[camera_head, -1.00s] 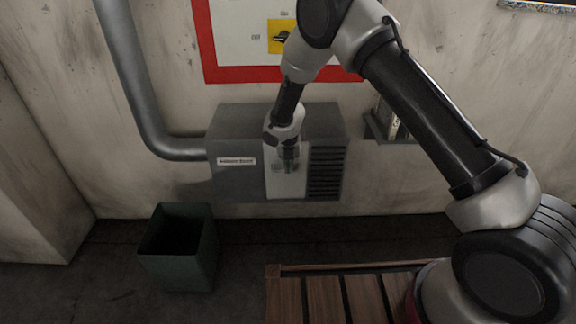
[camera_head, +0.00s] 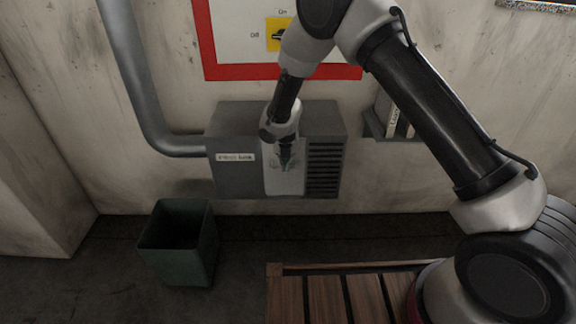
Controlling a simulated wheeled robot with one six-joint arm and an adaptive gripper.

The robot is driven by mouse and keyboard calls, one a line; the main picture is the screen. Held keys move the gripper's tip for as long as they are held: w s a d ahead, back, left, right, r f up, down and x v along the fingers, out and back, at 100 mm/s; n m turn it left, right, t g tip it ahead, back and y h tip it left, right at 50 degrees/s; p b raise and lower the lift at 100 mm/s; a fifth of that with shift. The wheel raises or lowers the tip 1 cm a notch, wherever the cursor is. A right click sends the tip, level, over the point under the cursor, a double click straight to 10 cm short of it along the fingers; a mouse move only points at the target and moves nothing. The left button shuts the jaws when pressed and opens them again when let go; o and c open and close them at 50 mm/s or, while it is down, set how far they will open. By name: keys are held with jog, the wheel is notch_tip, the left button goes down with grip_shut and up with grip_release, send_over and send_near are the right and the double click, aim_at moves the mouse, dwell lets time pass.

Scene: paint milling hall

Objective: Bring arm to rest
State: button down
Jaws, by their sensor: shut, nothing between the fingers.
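My arm comes in from the lower right, rises to an elbow at the top of the picture and bends down to the left. My gripper (camera_head: 284,165) hangs pointing down in front of the light panel of a grey wall box (camera_head: 234,180). Its fingers are shut and hold nothing. I cannot tell how far the gripper is from the box's face.
A dark green bin (camera_head: 190,256) stands open on the floor at the left. A grey pipe (camera_head: 136,80) runs down into the box. A red-framed board with a yellow switch (camera_head: 274,36) is above. A slatted wooden platform (camera_head: 325,300) is below. A small shelf (camera_head: 374,128) holds binders.

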jog(key=v, duration=0.7)
jog(key=s+d+r+m+g+h, duration=0.25)
jog(key=s+d+m, duration=0.6)
jog(key=m, duration=0.55)
jog(key=s+d+r+m+t+y, duration=0.2)
jog(key=s+d+r+m+t, duration=0.2)
jog(key=s+d+r+m, duration=1.8)
jog(key=s+d+r, duration=0.5)
jog(key=r, duration=0.1)
jog(key=shift+s+d+r, duration=0.15)
jog(key=shift+s+r, duration=0.1)
jog(key=shift+y, duration=0.25)
